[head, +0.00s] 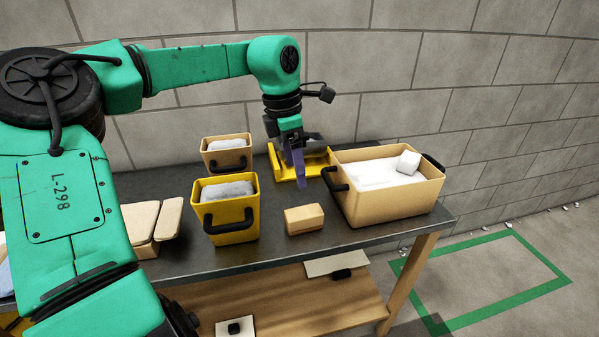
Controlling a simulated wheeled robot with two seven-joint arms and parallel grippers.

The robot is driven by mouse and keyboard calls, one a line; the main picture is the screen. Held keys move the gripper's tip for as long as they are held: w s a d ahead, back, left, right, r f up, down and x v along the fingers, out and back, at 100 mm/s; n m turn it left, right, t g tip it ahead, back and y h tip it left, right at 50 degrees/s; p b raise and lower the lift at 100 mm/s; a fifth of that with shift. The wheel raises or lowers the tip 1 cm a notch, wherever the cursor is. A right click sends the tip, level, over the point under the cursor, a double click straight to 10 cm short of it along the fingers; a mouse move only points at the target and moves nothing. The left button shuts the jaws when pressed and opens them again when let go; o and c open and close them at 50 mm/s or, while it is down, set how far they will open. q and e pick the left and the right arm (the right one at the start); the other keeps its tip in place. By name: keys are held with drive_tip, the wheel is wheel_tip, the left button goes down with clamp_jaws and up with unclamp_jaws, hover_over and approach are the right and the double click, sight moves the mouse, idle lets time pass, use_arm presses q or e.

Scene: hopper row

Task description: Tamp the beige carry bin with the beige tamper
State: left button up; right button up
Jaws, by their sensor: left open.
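A large beige bin (398,204) with black handles stands at the right end of the dark table. It holds white material, and a white block (409,162) lies on top at its right. A small beige block (304,219) lies on the table left of this bin; it may be the tamper, but I see no handle on it. My left gripper (299,170) points down, open, in front of a yellow tray-like piece (318,160), behind the beige block and left of the large bin. I see nothing held in it. My right gripper is out of view.
A yellow bin (230,222) and a smaller beige bin (240,161), both with grey contents, stand left of the gripper. A beige box with open flaps (157,220) is further left. A wall runs behind the table (290,250). A green floor outline (480,318) lies to the right.

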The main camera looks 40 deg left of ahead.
sight(304, 211)
use_arm(q)
drive_tip(key=f, duration=0.1)
drive_tip(key=d+f, duration=0.1)
drive_tip(key=s+f, duration=0.1)
drive_tip(key=shift+d, duration=0.3)
drive_tip(key=shift+w+f, duration=0.25)
drive_tip(key=shift+f, duration=0.95)
drive_tip(key=f, duration=0.4)
drive_tip(key=w+f, duration=0.1)
drive_tip(key=f, duration=0.2)
drive_tip(key=shift+w+d, duration=0.1)
drive_tip(key=shift+d, duration=0.05)
drive_tip(key=shift+w+f, duration=0.15)
drive_tip(key=shift+f, duration=0.25)
clamp_jaws()
drive_tip(key=c, duration=0.9)
unclamp_jaws()
clamp_jaws()
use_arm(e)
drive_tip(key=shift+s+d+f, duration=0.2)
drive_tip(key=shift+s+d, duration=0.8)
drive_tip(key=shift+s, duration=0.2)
use_arm(q)
drive_tip(key=shift+r, duration=0.1)
